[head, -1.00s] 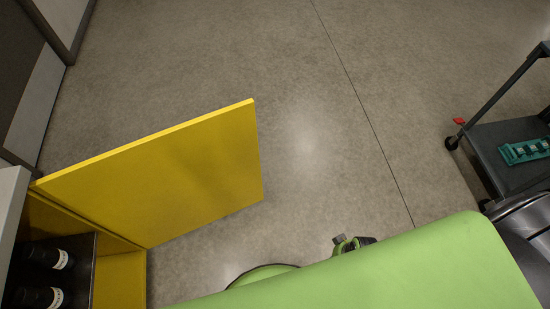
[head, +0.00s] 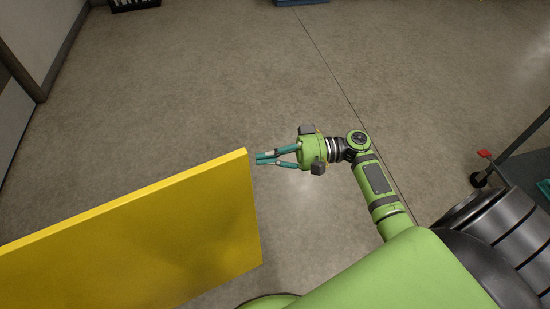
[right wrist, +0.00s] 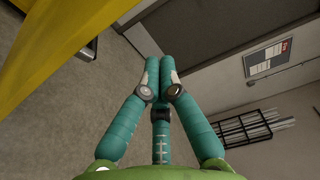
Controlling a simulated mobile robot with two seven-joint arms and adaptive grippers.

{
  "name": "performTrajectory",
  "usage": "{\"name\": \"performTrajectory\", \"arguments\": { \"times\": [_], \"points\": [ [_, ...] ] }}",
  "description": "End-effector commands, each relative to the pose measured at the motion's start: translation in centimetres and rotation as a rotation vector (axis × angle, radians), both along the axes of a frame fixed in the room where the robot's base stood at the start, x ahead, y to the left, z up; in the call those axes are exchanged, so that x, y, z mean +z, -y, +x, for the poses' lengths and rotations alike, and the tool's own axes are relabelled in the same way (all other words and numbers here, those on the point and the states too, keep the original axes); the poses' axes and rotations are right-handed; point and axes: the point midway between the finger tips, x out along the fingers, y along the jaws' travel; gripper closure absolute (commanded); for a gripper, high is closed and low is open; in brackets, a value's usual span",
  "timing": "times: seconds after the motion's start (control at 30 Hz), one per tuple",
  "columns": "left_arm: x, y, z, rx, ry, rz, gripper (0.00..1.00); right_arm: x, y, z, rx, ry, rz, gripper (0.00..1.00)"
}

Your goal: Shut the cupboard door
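The yellow cupboard door (head: 140,245) stands open at the lower left of the head view, its top edge running up to a free edge on the right. The cupboard's body and the hinge side are out of the frame. My right gripper (head: 258,158) is just right of the door's upper free corner, pointing left, with a small apparent gap. In the right wrist view its fingers (right wrist: 159,62) meet at the tips with nothing between them, and the yellow door (right wrist: 60,40) fills the upper left. My left gripper is not in view.
A dark cart (head: 525,165) with a red-tipped part stands at the right edge. Grey floor (head: 200,80) is open beyond the door. A wall (head: 40,35) is at the upper left. The right wrist view shows a wire rack (right wrist: 245,128) and a wall notice (right wrist: 269,57).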

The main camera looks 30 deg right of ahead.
Motion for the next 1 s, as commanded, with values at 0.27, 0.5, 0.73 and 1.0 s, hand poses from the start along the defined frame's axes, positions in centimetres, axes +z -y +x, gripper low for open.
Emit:
{"name": "performTrajectory", "arguments": {
  "times": [0.27,0.5,0.73,1.0],
  "points": [
    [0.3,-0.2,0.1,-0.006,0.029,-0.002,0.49,0.2,-5.7,2.2,0.000,0.001,0.003,1.00],
    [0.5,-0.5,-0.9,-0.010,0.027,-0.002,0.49,0.0,-5.6,-1.3,-0.002,-0.003,-0.001,1.00],
    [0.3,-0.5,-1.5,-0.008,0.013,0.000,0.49,-0.1,-5.5,-2.0,-0.002,-0.002,-0.002,1.00],
    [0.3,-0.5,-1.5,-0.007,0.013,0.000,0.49,-0.1,-5.5,-1.9,-0.002,-0.003,-0.002,1.00]
  ]
}}
